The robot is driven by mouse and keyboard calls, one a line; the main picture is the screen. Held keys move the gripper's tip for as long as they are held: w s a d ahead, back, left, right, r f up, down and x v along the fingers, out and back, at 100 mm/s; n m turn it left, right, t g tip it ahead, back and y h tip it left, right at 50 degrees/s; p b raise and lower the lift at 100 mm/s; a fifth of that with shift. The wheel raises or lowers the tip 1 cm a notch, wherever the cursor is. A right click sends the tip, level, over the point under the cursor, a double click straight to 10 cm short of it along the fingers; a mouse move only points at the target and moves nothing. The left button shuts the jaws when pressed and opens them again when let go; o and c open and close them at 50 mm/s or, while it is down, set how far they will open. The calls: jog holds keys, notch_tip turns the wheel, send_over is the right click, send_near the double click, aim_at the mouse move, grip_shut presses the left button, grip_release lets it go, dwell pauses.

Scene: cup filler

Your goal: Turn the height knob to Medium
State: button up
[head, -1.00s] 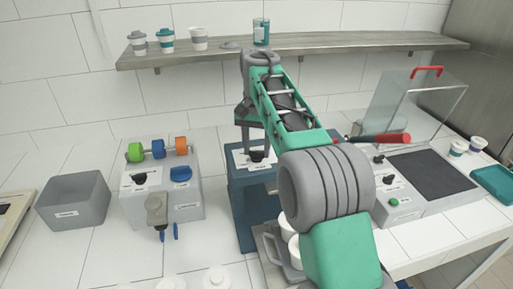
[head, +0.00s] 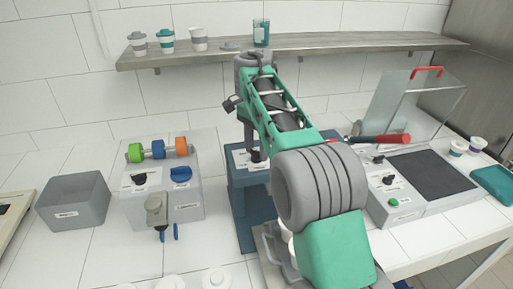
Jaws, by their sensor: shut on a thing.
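My gripper (head: 253,148) points down at the top of the blue machine (head: 241,178) in the middle. It is shut on a small black knob (head: 255,156) there, which I take to be the height knob. A white label plate (head: 239,160) lies around the knob. Its print is too small to read, and my arm hides its right part. The knob's pointer direction cannot be made out.
To the left stands a grey unit (head: 190,203) with a black knob (head: 139,178), a blue knob (head: 181,174) and a tap (head: 156,210). A grey bin (head: 73,202) is farther left. On the right is a control box (head: 430,205) with a clear cover (head: 412,108). A shelf (head: 330,45) runs behind.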

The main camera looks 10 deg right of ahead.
aim_at(257, 151)
dwell(0.3)
jog(key=o, duration=1.4)
notch_tip(257, 151, up, 8)
jog(key=p, duration=0.7)
jog(key=shift+f, duration=0.1)
jog(key=shift+s, duration=0.1)
